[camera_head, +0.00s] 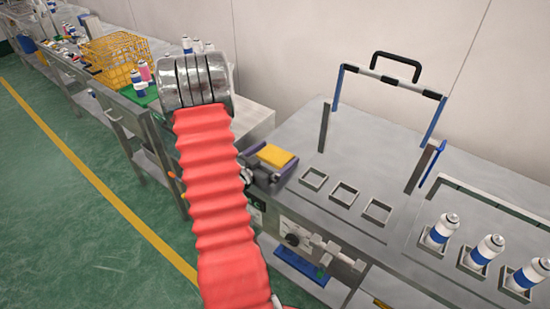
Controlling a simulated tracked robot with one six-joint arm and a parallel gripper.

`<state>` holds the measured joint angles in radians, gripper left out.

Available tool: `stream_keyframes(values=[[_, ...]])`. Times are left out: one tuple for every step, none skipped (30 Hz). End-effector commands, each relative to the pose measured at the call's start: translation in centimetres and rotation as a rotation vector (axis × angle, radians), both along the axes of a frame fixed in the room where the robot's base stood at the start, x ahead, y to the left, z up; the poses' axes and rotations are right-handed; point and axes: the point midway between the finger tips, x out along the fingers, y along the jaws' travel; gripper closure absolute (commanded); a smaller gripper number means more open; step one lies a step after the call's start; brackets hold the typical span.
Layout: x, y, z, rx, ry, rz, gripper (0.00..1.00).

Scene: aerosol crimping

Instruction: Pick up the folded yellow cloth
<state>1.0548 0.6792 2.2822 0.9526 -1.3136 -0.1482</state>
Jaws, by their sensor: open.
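The folded yellow cloth (277,155) lies at the left end of the grey workbench, just right of my red-sleeved arm. My gripper (273,163) shows as dark purple-grey jaws beside the red sleeve. The jaws are open, one on the upper left side of the cloth and one on its lower right side. The cloth sits between them. I cannot tell whether either jaw touches it. The sleeve hides my wrist and part of the bench behind it.
Three empty square holders (344,194) are right of the cloth. A metal frame with a black handle (397,62) stands behind them. Several white-and-blue cans (442,231) stand at right. A yellow wire basket (116,54) is on the far bench. Green floor (60,190) is clear at left.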

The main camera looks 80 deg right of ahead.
Motion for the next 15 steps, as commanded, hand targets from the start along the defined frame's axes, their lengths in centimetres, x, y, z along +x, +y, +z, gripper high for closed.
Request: stream_keyframes(values=[[0.01, 0.00, 0.01, 0.000, 0.000, 0.000, 0.00], [0.02, 0.01, 0.01, 0.000, 0.000, 0.000, 0.00], [0.02, 0.01, 0.01, 0.000, 0.000, 0.000, 0.00], [0.02, 0.01, 0.01, 0.000, 0.000, 0.000, 0.00], [0.02, 0.01, 0.01, 0.000, 0.000, 0.000, 0.00], [0.02, 0.02, 0.01, 0.000, 0.000, 0.000, 0.00], [0.02, 0.02, 0.01, 0.000, 0.000, 0.000, 0.00], [0.02, 0.02, 0.01, 0.000, 0.000, 0.000, 0.01], [0.03, 0.02, 0.01, 0.000, 0.000, 0.000, 0.04], [0.03, 0.02, 0.02, 0.000, 0.000, 0.000, 0.06], [0.03, 0.03, 0.02, 0.000, 0.000, 0.000, 0.08], [0.03, 0.03, 0.02, 0.000, 0.000, 0.000, 0.11], [0.03, 0.03, 0.03, 0.000, 0.000, 0.000, 0.13], [0.03, 0.03, 0.02, 0.000, 0.000, 0.000, 0.15], [0.03, 0.03, 0.02, 0.000, 0.000, 0.000, 0.18]])
